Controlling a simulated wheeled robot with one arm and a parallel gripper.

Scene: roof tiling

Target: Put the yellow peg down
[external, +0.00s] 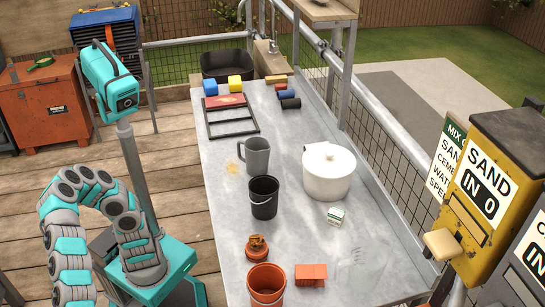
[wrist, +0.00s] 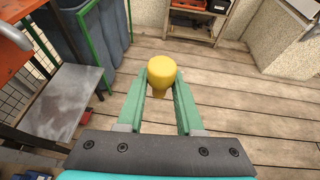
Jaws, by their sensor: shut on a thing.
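The yellow peg (wrist: 161,68) shows in the wrist view with a rounded, wide head and a narrower part below. My gripper (wrist: 160,84) has its two green fingers on either side of the peg, shut on it. The peg is held with wooden deck boards behind and below it. The lower end of the peg is partly hidden between the fingers. In the external view my arm curves out at the lower left, and neither my gripper nor the peg shows there.
In the wrist view a grey-topped bench (wrist: 64,109) stands at left and a wooden shelf (wrist: 198,22) at the back. The deck (wrist: 240,90) at right is clear. The external view shows a grey worktable (external: 222,190) with a white pot (external: 327,175), buckets and blocks.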

